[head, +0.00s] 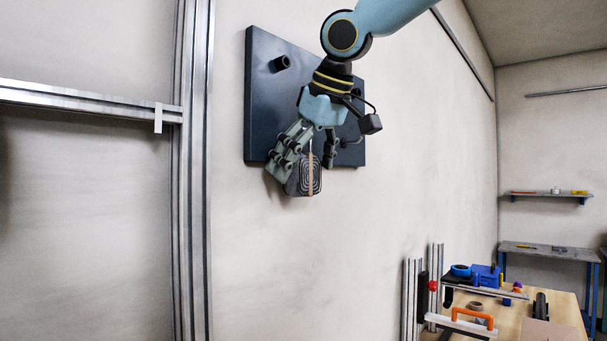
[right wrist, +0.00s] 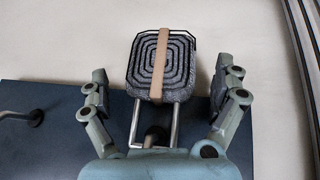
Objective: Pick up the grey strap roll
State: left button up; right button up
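The grey strap roll (head: 300,183) is a rounded block of coiled strap with a tan band around it. In the right wrist view the roll (right wrist: 174,62) sits in a wire loop (right wrist: 175,122) that leads to a peg on the dark wall panel (head: 262,115). My right gripper (head: 305,158) is open at the panel's lower edge. In the right wrist view its fingers (right wrist: 162,88) stand on either side of the wire and the near end of the roll, with gaps on both sides. My left gripper is not in view.
A second peg (head: 281,62) sticks out of the panel's upper left and is empty. A metal upright (head: 192,180) with a side rail stands left of the panel. A wooden workbench (head: 563,306) with tools and parts is at lower right. The wall below the panel is clear.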

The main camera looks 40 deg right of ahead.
jog(key=shift+w, duration=0.1)
jog(key=c, duration=0.9)
jog(key=shift+c, duration=1.4)
